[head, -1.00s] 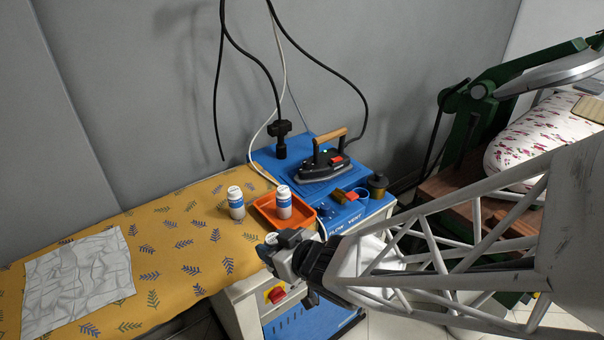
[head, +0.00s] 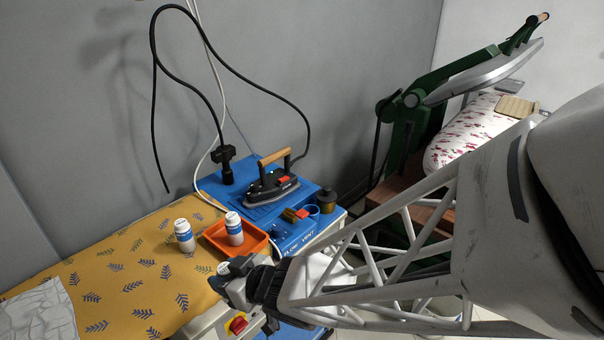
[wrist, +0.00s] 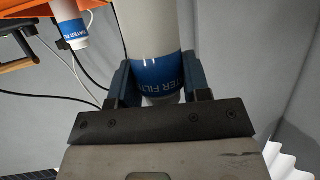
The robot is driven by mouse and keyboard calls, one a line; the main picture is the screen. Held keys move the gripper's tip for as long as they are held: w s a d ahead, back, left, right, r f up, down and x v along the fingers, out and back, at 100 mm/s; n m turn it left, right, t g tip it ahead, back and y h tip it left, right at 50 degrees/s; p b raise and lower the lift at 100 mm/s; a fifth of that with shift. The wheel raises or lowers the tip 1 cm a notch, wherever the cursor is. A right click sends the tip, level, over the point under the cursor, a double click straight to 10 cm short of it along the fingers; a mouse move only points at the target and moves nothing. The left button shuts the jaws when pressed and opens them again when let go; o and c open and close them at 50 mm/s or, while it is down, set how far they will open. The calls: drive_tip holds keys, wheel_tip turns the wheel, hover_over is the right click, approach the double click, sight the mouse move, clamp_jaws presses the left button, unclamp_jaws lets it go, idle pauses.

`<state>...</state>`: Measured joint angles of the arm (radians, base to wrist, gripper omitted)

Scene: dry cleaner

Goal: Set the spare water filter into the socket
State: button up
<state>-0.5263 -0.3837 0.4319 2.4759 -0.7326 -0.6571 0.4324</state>
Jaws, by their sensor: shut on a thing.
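My gripper (head: 229,278) is in front of the orange tray, over the near edge of the yellow board. It is shut on a white water filter with a blue label (wrist: 158,72), which stands between the two blue fingers in the wrist view. In the head view only the pale top of this filter (head: 224,267) shows. A second filter (head: 184,236) stands upright on the board. A third filter (head: 234,229) stands in the tray and also shows in the wrist view (wrist: 70,24). I cannot make out the socket for sure.
The orange tray (head: 256,245) sits beside an iron (head: 270,184) on a blue top (head: 217,184). Cables hang behind. A crumpled cloth (head: 38,312) lies at the left.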

drive_tip(key=shift+w, duration=0.1)
drive_tip(key=shift+w+d, duration=0.2)
drive_tip(key=shift+w, duration=0.25)
drive_tip(key=w+d+f+m+t+h, duration=0.2)
drive_tip(key=w+d+m, duration=0.1)
drive_tip(key=w+d, duration=1.2)
drive_tip(key=w+d+f+m+t+h, duration=0.2)
drive_tip(key=w+d, duration=1.4)
drive_tip(key=w+a+n+g+y, duration=0.3)
drive_tip(key=w+a+n+y, duration=0.1)
drive_tip(key=a, duration=0.8)
drive_tip(key=shift+w+f+n+g, duration=0.2)
drive_tip(key=shift+n+g, duration=0.2)
drive_tip(key=shift+n, duration=0.1)
drive_tip(key=shift+f, duration=0.25)
drive_tip(key=shift+f, duration=2.65)
drive_tip(key=shift+f, duration=0.6)
